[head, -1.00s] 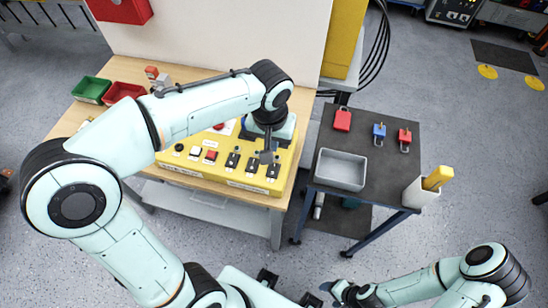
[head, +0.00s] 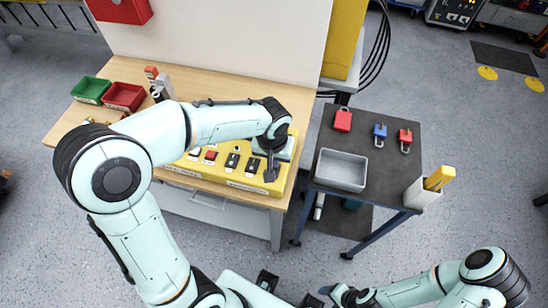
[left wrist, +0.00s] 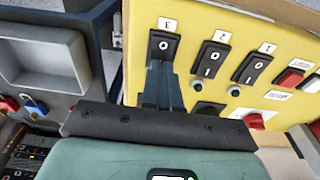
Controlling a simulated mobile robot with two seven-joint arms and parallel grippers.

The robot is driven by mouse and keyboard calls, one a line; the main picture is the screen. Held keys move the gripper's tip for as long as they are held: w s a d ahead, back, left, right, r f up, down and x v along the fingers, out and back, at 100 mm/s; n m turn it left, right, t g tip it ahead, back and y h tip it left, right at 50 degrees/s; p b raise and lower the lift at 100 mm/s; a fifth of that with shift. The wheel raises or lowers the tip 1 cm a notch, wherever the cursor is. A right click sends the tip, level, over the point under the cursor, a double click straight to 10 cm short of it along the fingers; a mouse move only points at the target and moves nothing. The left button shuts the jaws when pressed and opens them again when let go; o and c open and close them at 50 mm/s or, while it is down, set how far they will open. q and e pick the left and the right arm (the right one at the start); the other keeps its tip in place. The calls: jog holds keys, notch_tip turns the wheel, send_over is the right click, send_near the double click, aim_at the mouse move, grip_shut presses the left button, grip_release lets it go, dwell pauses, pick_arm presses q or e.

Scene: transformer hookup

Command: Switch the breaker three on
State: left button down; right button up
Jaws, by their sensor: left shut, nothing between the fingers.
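The yellow breaker panel (head: 232,178) sits on the wooden bench. In the left wrist view breaker three (left wrist: 163,47) is a black rocker, seen upside down, with its "O" mark showing. Its other half is hidden behind the fingers. Breaker two (left wrist: 210,60) and breaker one (left wrist: 251,68) stand beside it, with "O" and "I" marks visible. My left gripper (left wrist: 166,84) is shut and empty, its fingertips over breaker three; contact cannot be told. In the head view the left gripper (head: 270,171) covers this breaker. My right gripper (head: 334,291) is low in view, its jaws unclear.
A dark side table stands right of the bench, with a grey tray (head: 341,170), red and blue padlocks (head: 380,131) and a white holder (head: 421,194). Green and red bins (head: 124,97) are at the bench's left. Red and white buttons share the panel.

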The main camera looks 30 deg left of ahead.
pick_arm(q)
jog(key=shift+f, duration=0.35)
pick_arm(e)
jog(key=shift+s+f, duration=0.2)
jog(key=shift+f, duration=0.15)
